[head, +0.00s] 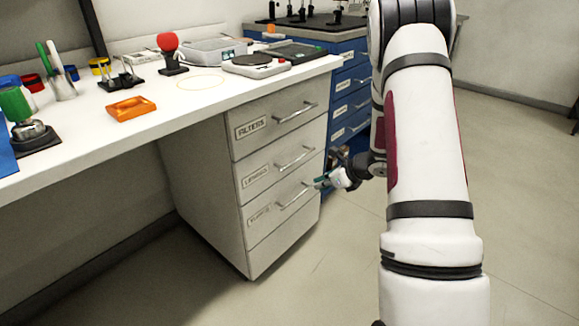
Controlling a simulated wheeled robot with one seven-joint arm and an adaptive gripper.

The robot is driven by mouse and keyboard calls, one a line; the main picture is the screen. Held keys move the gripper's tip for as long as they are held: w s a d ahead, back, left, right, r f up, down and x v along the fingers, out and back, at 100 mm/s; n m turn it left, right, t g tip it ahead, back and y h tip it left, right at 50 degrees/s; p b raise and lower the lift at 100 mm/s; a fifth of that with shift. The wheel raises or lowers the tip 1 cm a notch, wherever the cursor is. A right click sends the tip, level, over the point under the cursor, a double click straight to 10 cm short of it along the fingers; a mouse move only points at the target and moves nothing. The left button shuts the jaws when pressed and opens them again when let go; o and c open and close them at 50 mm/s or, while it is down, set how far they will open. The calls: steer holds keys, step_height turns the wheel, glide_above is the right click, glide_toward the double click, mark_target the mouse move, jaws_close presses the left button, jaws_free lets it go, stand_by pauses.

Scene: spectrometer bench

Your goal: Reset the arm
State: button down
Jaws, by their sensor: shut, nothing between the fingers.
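My arm rises large and white on the right of the head view and is bent at the top. My gripper (318,184) is low, in front of the right side of the drawer cabinet (202,190), close to the handle of the lowest labelled drawer (282,208). It looks small from here and is shut with nothing in it. I cannot tell whether its tips touch the handle. All the drawers in this cabinet look closed.
The white bench (190,103) holds an orange tray (131,108), a red-topped stand (170,50), a scale (256,65) and several small items. A blue drawer cabinet (350,95) stands behind.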

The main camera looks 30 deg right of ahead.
steer(key=s+a+r+n+g+y, duration=0.15)
steer(key=a+r+n+y, duration=0.25)
steer(key=a+r+n, duration=0.7)
steer(key=s+a+r+n+g+y, duration=0.1)
steer(key=s+a+r+n+g, duration=0.35)
steer(key=s+a+r, duration=0.9)
steer(key=s+a+r+n+g+h, duration=0.1)
steer(key=s+a+n, duration=0.2)
steer(key=s+n, duration=0.3)
steer(key=s+a+r+n+g+h, duration=0.1)
steer(key=s+a+n+h, duration=0.1)
steer(key=s+n, duration=0.35)
steer(key=s+d+f+n+h, duration=0.1)
steer(key=s+d+n+h, duration=0.2)
steer(key=s, duration=0.4)
steer(key=s+d+n+h, duration=0.2)
steer(key=s+d, duration=0.1)
steer(key=s, duration=0.5)
step_height(320, 180, up, 30)
steer(key=t+p, duration=0.3)
steer(key=p, duration=2.5)
steer(key=shift+w+t, duration=0.4)
